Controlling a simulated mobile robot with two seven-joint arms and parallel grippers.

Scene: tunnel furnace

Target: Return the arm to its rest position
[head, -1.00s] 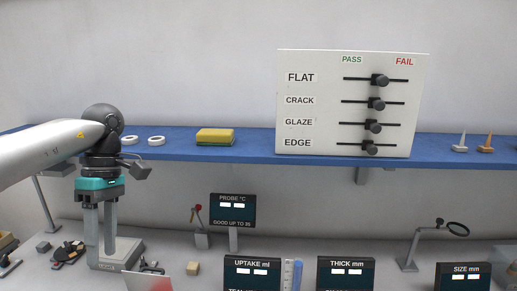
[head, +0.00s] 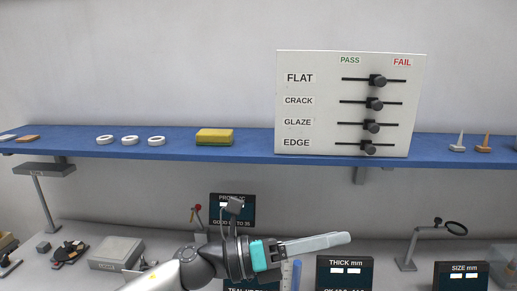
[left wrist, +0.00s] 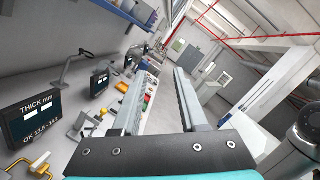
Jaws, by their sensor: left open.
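My left gripper (head: 346,238) is low in the middle of the head view. It points right, over the bench and in front of the displays. Its teal band and long grey fingers show, seen side-on. In the left wrist view, its two fingers (left wrist: 160,76) stand apart with nothing between them. The gripper is open and empty. My left arm comes up from the bottom edge and hides parts of the PROBE and UPTAKE displays. My right gripper is in neither view.
A blue shelf (head: 240,150) carries white rings (head: 130,140), a yellow-green sponge (head: 214,136) and a slider board (head: 350,105). Below stand the THICK display (head: 345,272), the SIZE display (head: 461,275), a magnifier stand (head: 412,250) and a grey box (head: 115,252).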

